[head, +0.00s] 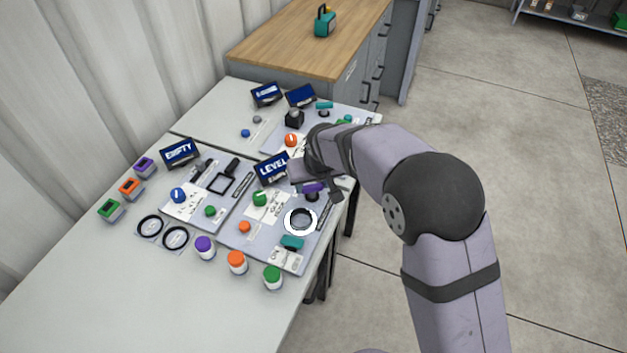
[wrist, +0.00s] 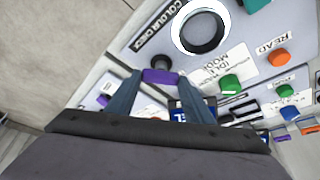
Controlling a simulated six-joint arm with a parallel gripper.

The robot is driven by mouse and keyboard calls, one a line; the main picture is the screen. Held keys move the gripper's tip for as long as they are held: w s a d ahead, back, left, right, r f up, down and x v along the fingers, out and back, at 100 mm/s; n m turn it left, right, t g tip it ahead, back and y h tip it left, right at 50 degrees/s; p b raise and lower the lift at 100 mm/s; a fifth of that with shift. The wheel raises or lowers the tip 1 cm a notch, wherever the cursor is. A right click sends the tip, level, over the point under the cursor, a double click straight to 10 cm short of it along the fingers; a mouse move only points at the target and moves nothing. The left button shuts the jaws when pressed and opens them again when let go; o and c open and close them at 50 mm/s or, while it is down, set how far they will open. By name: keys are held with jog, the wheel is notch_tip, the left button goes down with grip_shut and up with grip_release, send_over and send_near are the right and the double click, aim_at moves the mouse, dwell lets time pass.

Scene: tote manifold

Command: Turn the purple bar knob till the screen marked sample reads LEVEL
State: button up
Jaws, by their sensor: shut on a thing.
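The purple bar knob (head: 313,187) is on the near right panel (head: 262,232), and it also shows in the wrist view (wrist: 160,76). My gripper (head: 320,190) reaches down to it from the right. In the wrist view my gripper's two fingers (wrist: 159,82) are shut on the knob, one at each end of the bar. A dark blue screen (head: 272,169) just left of my gripper reads LEVEL in large letters; its smaller text is too small to read. In the wrist view the screen is mostly hidden by my right finger.
A white-ringed dark port (head: 301,219), green knob (head: 260,199) and orange button (head: 244,227) share this panel. The left panel's screen (head: 180,153) reads EMPTY. Jars with purple (head: 204,244), orange (head: 236,259) and green (head: 272,274) lids stand in front. The table's front left is clear.

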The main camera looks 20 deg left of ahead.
jog(key=shift+a+m+h, duration=0.15)
jog(key=shift+m+h, duration=0.15)
jog(key=shift+m, duration=0.5)
jog(key=shift+r+b, duration=0.1)
jog(key=shift+b, duration=0.2)
jog(key=o, duration=1)
jog(key=shift+o, duration=0.2)
jog(key=b+v, duration=0.1)
jog(key=v, duration=0.6)
jog(key=shift+s, duration=0.25)
jog(key=shift+r, duration=0.1)
